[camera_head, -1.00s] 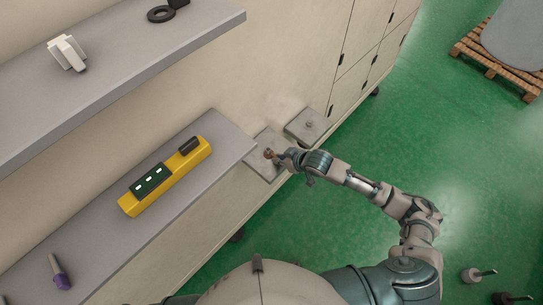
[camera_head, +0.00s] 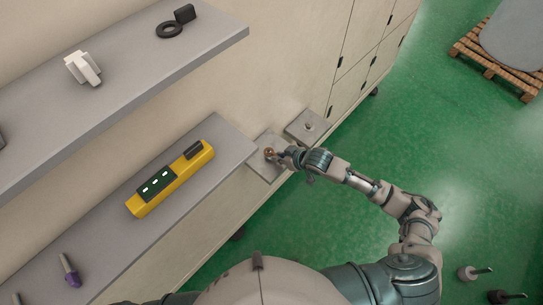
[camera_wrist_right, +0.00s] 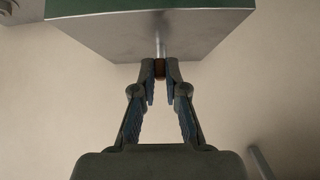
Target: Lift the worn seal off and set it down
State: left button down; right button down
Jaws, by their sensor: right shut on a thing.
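The worn seal is a small brown ring (camera_head: 269,152), held between the fingertips of my right gripper (camera_head: 274,154). In the right wrist view the brown piece (camera_wrist_right: 160,68) sits between the closed tips of the gripper (camera_wrist_right: 160,72). It lies in line with a thin metal peg (camera_wrist_right: 161,38). I cannot tell whether it is still around the peg or just clear of its end. A square grey plate (camera_head: 261,170) lies under the gripper and also shows in the wrist view (camera_wrist_right: 100,35). My left gripper is out of view.
A second square plate (camera_head: 299,133) with a short peg is beside the first. A yellow device (camera_head: 140,208) and a purple-tipped tool (camera_head: 72,278) are on the lower shelf (camera_head: 110,245). A black ring (camera_head: 162,34) and white part (camera_head: 80,66) are on the upper shelf (camera_head: 190,55).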

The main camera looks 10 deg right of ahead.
jog(key=shift+r+p, duration=0.8)
jog(key=shift+r, duration=1.4)
